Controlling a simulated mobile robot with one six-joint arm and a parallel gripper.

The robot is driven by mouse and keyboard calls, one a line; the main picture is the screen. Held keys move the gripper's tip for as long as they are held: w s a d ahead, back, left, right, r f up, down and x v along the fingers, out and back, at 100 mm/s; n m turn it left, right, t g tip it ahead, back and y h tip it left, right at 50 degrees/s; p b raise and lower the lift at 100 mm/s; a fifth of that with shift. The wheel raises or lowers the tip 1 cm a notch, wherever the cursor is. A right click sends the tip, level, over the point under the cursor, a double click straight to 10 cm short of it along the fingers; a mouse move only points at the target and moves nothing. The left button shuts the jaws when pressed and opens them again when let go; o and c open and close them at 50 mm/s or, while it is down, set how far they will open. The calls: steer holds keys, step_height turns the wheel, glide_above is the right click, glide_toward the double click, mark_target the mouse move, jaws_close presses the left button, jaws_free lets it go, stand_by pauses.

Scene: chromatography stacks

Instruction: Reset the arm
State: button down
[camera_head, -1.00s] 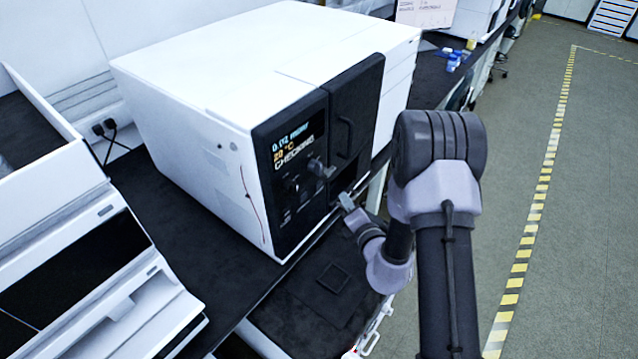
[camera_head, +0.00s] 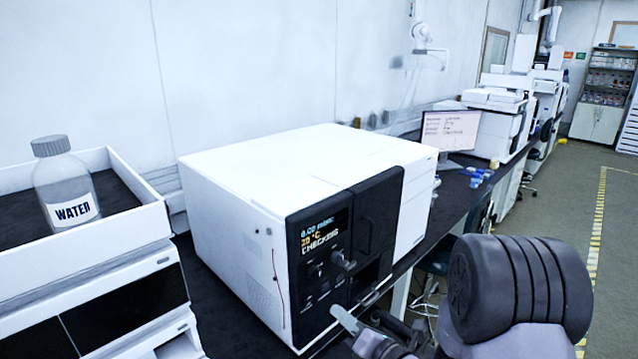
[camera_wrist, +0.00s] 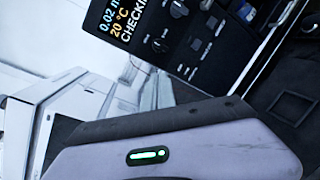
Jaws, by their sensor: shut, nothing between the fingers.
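My arm (camera_head: 515,290) rises at the lower right of the head view, its dark rounded joint in front of the bench. My gripper (camera_head: 343,318) shows small at the bottom of that view, in front of the instrument's lower front. It is shut and empty. The chromatography instrument (camera_head: 290,185) is a white box with a dark front panel (camera_head: 322,250) whose display reads "CHECKING" and 20 °C. The panel's display and knobs also show tilted in the wrist view (camera_wrist: 165,45). A pale grey part of my own with a green light fills the lower wrist view.
A water bottle (camera_head: 66,185) stands in a white tray (camera_head: 150,225) on the left stack. A monitor (camera_head: 450,130), small blue-capped vials (camera_head: 477,172) and more white instruments (camera_head: 500,125) stand along the bench behind. Open floor (camera_head: 570,195) lies to the right.

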steer(key=s+a+r+n+g+y+b, duration=0.1)
steer(key=s+a+r+n+g, duration=0.2)
steer(key=s+n, duration=0.3)
steer(key=s+a+r+n+g+y, duration=0.2)
steer(key=s+a+r+n+g, duration=0.15)
steer(key=s+n, duration=0.25)
steer(key=s+a+r+n+g+y+b, duration=0.1)
steer(key=s+a+r+n+g, duration=0.25)
steer(key=s+n, duration=0.2)
steer(key=s+d+f+n+g+h+b, duration=0.1)
steer(key=s+d+f+n+h, duration=0.15)
steer(key=s+n, duration=0.3)
steer(key=s+d+f+n+h+b, duration=0.1)
steer(key=s+d+n+h, duration=0.25)
steer(key=s+n, duration=0.2)
steer(key=s+d+r+n+t+h, duration=0.1)
steer(key=d+n+t+h, duration=0.2)
steer(key=d, duration=0.6)
steer(key=n+h, duration=0.2)
steer(key=n, duration=0.1)
steer(key=shift+s+r, duration=0.2)
steer(key=shift+s, duration=0.2)
